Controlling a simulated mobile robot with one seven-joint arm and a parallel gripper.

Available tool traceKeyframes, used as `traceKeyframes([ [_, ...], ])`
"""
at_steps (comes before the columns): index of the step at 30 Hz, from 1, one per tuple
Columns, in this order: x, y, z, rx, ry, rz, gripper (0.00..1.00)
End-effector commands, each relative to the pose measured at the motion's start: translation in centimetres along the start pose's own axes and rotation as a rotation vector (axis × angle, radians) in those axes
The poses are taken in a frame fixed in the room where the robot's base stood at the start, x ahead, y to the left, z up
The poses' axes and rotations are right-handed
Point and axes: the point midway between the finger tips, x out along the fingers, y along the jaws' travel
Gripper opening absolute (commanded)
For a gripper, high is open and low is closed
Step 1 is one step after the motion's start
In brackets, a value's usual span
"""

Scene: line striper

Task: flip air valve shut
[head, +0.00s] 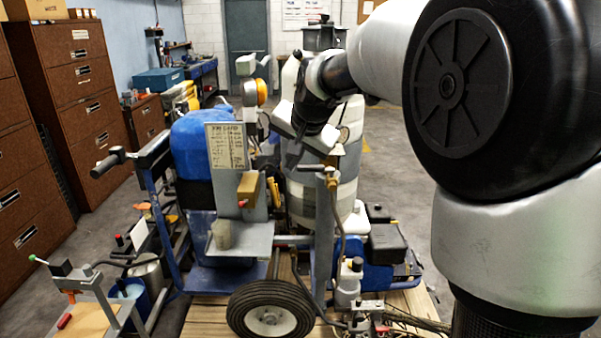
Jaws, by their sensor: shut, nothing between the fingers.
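The line striper stands on a wooden pallet, with a blue tank (194,145), a pale upright cylinder (345,185) and a black tyre (270,309). I cannot pick out the air valve for certain. Small fittings show at the top of a hose post (330,176), just right of and below my gripper. My gripper (291,160) points down in front of the pale cylinder, behind the printed card's right side. It is shut and empty. Its fingertips are small and dark here, and I cannot tell whether they touch anything. My wrist hides part of the cylinder.
A printed card (226,146) and a grey shelf (240,240) with a cup stand at the machine's front. A handlebar (108,163) sticks out left. A blue engine unit (385,250) sits right. Brown cabinets (78,90) line the left wall. Open floor lies behind.

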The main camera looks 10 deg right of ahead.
Motion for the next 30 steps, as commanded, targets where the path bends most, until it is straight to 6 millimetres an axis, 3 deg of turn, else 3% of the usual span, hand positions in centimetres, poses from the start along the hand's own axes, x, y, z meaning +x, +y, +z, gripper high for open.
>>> traceKeyframes([
  [6,-2.4,-1.5,0.5,-0.001,0.001,0.0,0.0],
  [21,-3.4,-1.4,0.9,-0.011,0.001,0.004,0.0],
  [26,-7.4,2.0,3.5,-0.105,0.0,0.034,0.0],
  [30,-12.2,7.7,8.5,-0.255,-0.016,0.084,0.0],
])
